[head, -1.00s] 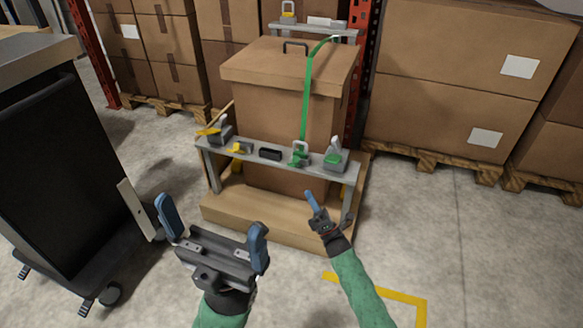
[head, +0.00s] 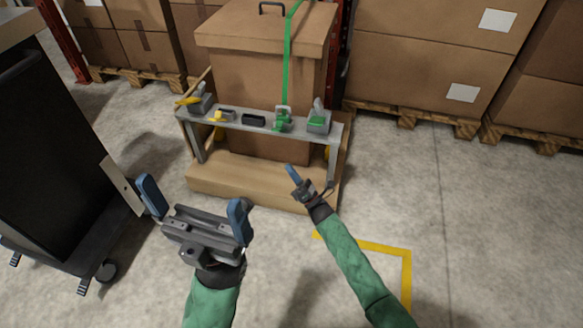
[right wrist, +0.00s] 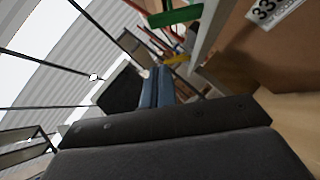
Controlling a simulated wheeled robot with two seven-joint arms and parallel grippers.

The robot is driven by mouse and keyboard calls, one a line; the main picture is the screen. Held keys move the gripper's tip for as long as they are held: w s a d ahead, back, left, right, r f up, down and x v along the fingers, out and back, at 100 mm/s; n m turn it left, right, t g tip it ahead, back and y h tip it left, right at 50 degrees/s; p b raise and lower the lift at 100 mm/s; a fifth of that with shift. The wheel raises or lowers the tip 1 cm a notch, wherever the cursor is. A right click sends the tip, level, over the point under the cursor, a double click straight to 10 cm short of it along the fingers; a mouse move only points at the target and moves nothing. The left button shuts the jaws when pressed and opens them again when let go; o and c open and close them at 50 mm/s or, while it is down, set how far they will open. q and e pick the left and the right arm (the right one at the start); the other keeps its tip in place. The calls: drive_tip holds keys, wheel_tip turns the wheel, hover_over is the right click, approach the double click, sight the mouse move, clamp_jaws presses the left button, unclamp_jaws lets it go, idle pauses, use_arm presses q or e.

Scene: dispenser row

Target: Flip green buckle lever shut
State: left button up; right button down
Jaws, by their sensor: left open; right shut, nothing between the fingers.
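A green strap (head: 287,65) runs down the front of a lidded cardboard box to a green buckle (head: 283,122) on a grey rail. To its right stands another green device (head: 318,124) with a raised grey lever (head: 318,104). Which part is the buckle's lever is too small to tell. My right gripper (head: 291,171) is shut and empty, in front of and below the rail in the picture, apart from the buckle. Its blue fingers (right wrist: 156,87) show together in the right wrist view. My left gripper (head: 196,209) is open and empty, lower left.
The grey rail (head: 235,124) also carries yellow-handled parts (head: 188,101) and a black block (head: 254,120). The box stands on a wooden base (head: 225,185). A dark cart (head: 60,150) stands at the left. Bare floor lies at the right, with yellow tape (head: 385,248).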

sight(280, 126)
drive_tip(key=w+a+r, duration=0.3)
drive_tip(key=w+r, duration=0.4)
drive_tip(key=shift+a+r+b, duration=0.15)
drive_tip(key=shift+b, duration=0.2)
drive_tip(key=shift+r+h+p, duration=0.2)
drive_tip(key=shift+h+p, duration=0.1)
drive_tip(key=shift+p, duration=0.1)
